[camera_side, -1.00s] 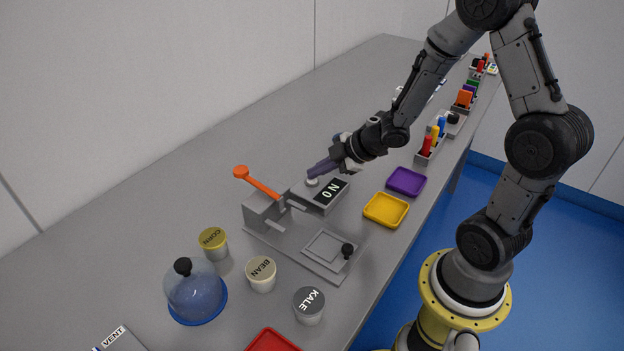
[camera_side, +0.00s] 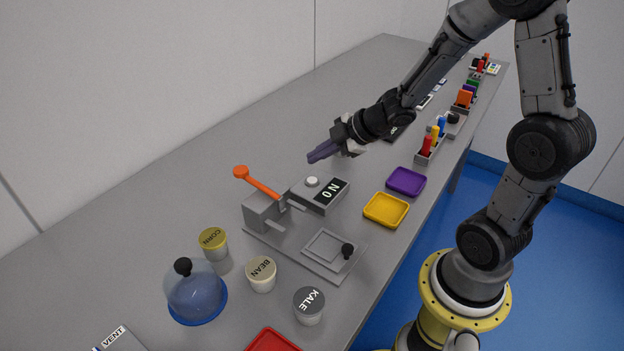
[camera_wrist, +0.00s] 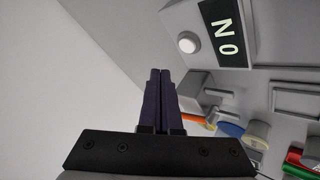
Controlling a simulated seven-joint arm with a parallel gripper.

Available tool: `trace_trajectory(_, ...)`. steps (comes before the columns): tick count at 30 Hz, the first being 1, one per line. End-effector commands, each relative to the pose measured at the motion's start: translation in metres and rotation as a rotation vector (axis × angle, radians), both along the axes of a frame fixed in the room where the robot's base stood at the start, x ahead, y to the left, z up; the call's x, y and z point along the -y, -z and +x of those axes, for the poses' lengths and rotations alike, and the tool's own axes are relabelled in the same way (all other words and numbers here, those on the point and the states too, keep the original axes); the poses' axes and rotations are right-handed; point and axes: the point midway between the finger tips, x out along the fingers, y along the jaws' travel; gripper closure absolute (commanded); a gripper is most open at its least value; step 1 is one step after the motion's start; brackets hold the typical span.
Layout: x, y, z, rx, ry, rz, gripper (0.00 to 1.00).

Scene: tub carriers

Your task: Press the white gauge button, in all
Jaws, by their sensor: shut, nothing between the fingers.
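The white gauge button (camera_side: 312,181) sits on top of a grey gauge box (camera_side: 309,195) at the back of the grey press station. The box's dark display (camera_side: 330,191) shows "N" and "0". The button also shows in the wrist view (camera_wrist: 188,43), with the display (camera_wrist: 226,32) to its right. My gripper (camera_side: 311,158) is shut and empty. Its purple fingers hang in the air above and behind the button, apart from it. In the wrist view the closed fingertips (camera_wrist: 160,72) point to the lower left of the button.
An orange-handled lever (camera_side: 262,184) rises beside the gauge box. Yellow (camera_side: 386,210) and purple (camera_side: 405,182) trays lie to the right. Tubs marked CORN (camera_side: 213,243), BEAN (camera_side: 261,274) and KALE (camera_side: 308,305) and a blue domed dish (camera_side: 196,294) stand in front.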

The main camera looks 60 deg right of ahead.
Motion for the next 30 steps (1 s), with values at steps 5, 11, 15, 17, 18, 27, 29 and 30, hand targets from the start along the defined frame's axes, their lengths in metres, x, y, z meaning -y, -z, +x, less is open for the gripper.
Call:
trace_trajectory(5, 0.0, -0.014, 0.0, 0.001, 0.001, 0.0, 1.0)
trace_trajectory(11, 0.0, -0.017, -0.001, -0.001, 0.001, 0.0, 1.0)
trace_trajectory(15, 0.0, -0.017, 0.0, -0.001, 0.001, 0.0, 1.0)
trace_trajectory(17, 0.0, -0.017, 0.0, -0.001, 0.001, 0.0, 1.0)
trace_trajectory(18, 0.0, -0.017, 0.0, -0.001, 0.001, 0.0, 1.0)
trace_trajectory(27, -0.004, -0.018, 0.0, 0.003, -0.009, -0.002, 1.0)
trace_trajectory(29, -0.011, -0.027, 0.003, 0.025, -0.029, -0.01, 1.0)
trace_trajectory(30, -0.017, -0.039, 0.005, 0.054, -0.047, -0.022, 1.0)
